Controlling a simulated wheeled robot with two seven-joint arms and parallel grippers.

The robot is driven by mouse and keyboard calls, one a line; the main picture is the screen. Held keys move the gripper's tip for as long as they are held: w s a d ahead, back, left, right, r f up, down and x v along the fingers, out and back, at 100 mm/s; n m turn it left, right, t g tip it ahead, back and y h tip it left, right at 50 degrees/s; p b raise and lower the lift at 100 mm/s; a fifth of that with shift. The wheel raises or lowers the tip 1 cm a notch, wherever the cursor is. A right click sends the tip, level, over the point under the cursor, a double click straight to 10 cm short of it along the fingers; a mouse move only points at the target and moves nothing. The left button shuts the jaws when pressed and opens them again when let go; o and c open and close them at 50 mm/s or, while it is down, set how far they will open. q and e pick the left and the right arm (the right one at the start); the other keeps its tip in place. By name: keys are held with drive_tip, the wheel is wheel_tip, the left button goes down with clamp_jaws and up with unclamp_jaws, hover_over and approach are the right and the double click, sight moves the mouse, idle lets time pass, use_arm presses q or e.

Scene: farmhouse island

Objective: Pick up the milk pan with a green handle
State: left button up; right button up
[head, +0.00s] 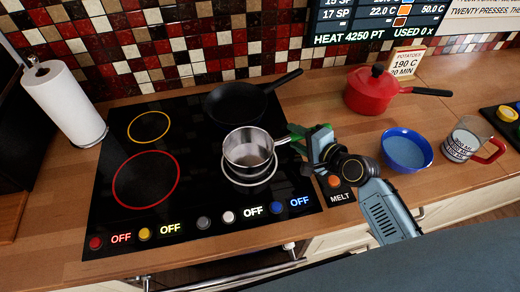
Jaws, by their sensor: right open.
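The milk pan (248,148) is a small silver saucepan. It stands upright on the white-ringed front right burner of the black hob. Its green handle (297,132) points right and slightly back, and is partly hidden by my right gripper. My right gripper (306,142) comes in from the lower right, with its jaws open at the handle. I cannot tell whether the fingers touch the handle. My left gripper is not in view.
A black frying pan (235,104) sits just behind the milk pan, its handle pointing back right. A red lidded pot (370,92), a blue bowl (405,150) and a mug with a red handle (461,143) stand on the counter to the right. The hob's left side (112,150) is clear.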

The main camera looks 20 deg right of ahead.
drive_tip(key=x, duration=0.2)
drive_tip(key=shift+w+a+f, duration=0.1)
drive_tip(key=shift+w, duration=0.2)
drive_tip(key=shift+w+a+f, duration=0.1)
drive_tip(key=shift+w, duration=0.1)
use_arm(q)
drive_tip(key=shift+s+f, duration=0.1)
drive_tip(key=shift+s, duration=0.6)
use_arm(e)
clamp_jaws()
